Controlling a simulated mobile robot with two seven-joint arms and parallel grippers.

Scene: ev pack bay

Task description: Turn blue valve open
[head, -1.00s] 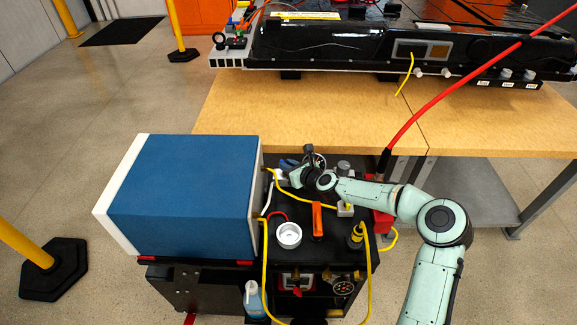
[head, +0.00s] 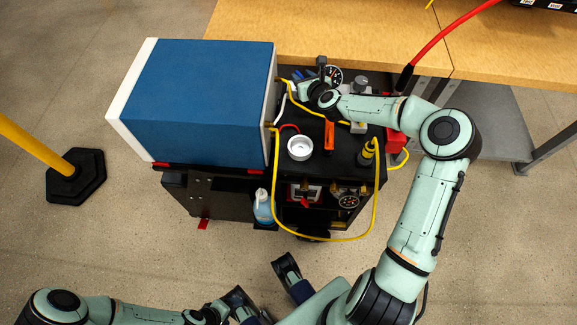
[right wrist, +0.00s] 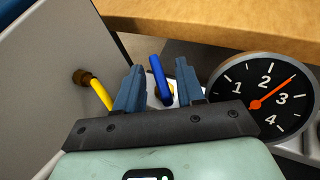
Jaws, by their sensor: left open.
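The blue valve's handle (right wrist: 160,80) is a blue lever on a whitish body, in the middle of the right wrist view. It stands between the two fingers of my right gripper (right wrist: 158,74), which are open with a gap on each side of it. In the head view my right gripper (head: 300,82) is over the back of the black cart, beside the blue box, and largely hides the valve. My left gripper (head: 264,282) is open and empty at the bottom of the head view, in front of the cart and away from the valve.
A pressure gauge (right wrist: 288,112) is right of the fingers, its red needle between 2 and 3. A blue box (head: 205,100) stands left on the cart. A yellow hose (head: 376,200) loops over the front. An orange handle (head: 329,135) and white cup (head: 300,148) are nearby.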

